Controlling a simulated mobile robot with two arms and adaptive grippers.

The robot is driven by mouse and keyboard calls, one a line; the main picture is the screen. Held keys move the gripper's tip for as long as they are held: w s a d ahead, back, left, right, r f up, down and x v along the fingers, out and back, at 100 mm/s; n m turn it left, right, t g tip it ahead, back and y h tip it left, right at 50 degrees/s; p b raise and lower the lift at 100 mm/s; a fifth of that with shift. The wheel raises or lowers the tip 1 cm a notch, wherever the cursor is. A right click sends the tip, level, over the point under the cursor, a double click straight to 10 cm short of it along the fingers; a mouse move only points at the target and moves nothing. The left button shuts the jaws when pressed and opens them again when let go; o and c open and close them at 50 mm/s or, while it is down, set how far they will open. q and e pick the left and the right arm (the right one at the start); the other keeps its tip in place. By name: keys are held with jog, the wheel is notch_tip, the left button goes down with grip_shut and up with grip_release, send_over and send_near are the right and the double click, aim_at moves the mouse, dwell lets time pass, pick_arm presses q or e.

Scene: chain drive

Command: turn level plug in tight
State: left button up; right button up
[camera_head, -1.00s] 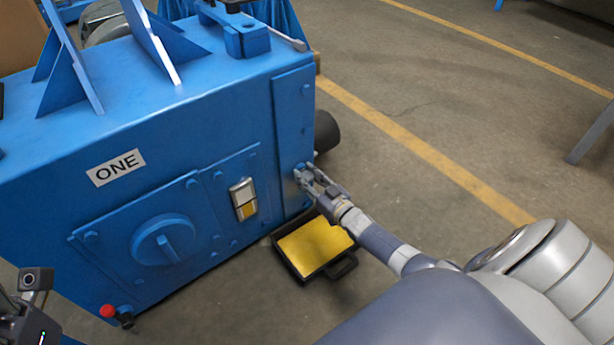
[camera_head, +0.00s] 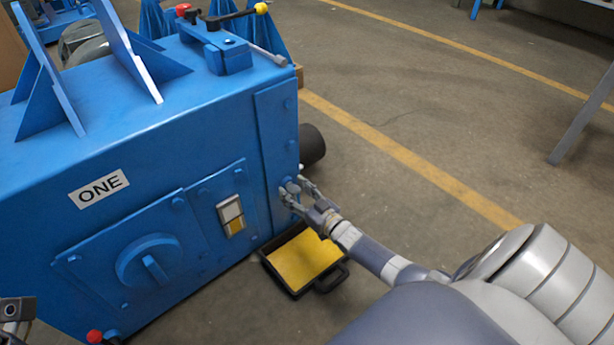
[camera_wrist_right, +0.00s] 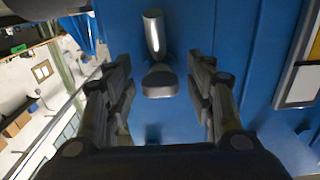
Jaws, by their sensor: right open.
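My right gripper (camera_head: 293,191) is at the right end of the blue housing's front face, low down, with its fingers spread. In the right wrist view my right gripper (camera_wrist_right: 160,76) is open, with one finger on each side of a grey plug (camera_wrist_right: 160,82). I take this to be the level plug. Its rounded grey end faces the camera, with gaps between it and both fingers. A shiny metal cylinder (camera_wrist_right: 154,35) shows just above it. In the head view the fingers largely hide the plug.
The blue housing (camera_head: 150,195) labelled ONE fills the left, with a round handle and a sight window (camera_head: 231,215) on its front. A black tray (camera_head: 328,284) with a yellow inside is on the floor below my right gripper.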

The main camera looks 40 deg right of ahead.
jog(key=s+d, duration=0.1)
jog(key=s, duration=1)
jog(key=shift+s, duration=0.3)
